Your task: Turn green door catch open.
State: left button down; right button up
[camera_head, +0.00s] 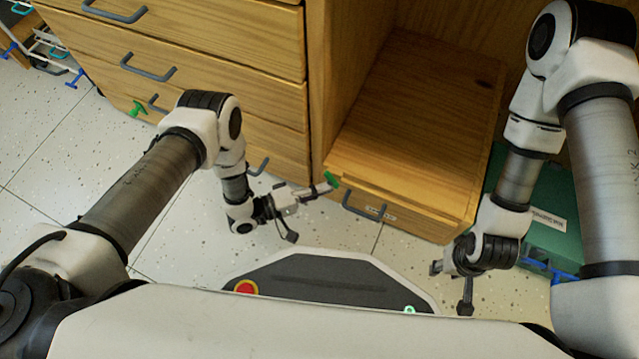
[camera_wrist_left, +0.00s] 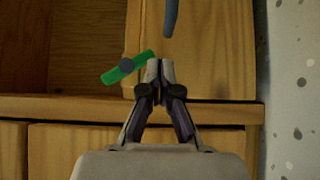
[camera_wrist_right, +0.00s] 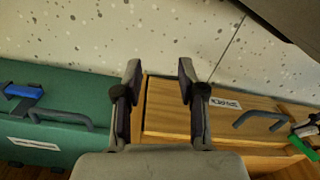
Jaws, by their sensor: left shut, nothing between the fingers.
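A green door catch (camera_wrist_left: 115,75) with a dark round pivot shows in the left wrist view, mounted at the wooden cabinet's edge. It is tilted, with its right end higher. My left gripper (camera_wrist_left: 160,68) is shut and empty, its fingertips just right of the catch's right end; I cannot tell whether they touch. In the head view the catch (camera_head: 331,178) is at the tips of my left gripper (camera_head: 322,188). My right gripper (camera_wrist_right: 160,70) is open and empty, away from the catch; the head view shows it low on the right (camera_head: 452,275).
A wooden drawer box (camera_head: 400,205) with a grey handle (camera_head: 360,208) juts out beside the catch. Another green catch (camera_head: 138,108) is on the left drawers. A green case (camera_wrist_right: 50,115) lies near my right gripper. Speckled floor (camera_head: 60,160) is clear on the left.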

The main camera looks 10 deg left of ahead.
pick_arm(q)
jog(key=shift+s+d+f, duration=0.2)
jog(key=shift+d, duration=0.6)
jog(key=shift+s+d, duration=0.1)
dwell(1.0)
jog(key=v, duration=1.2)
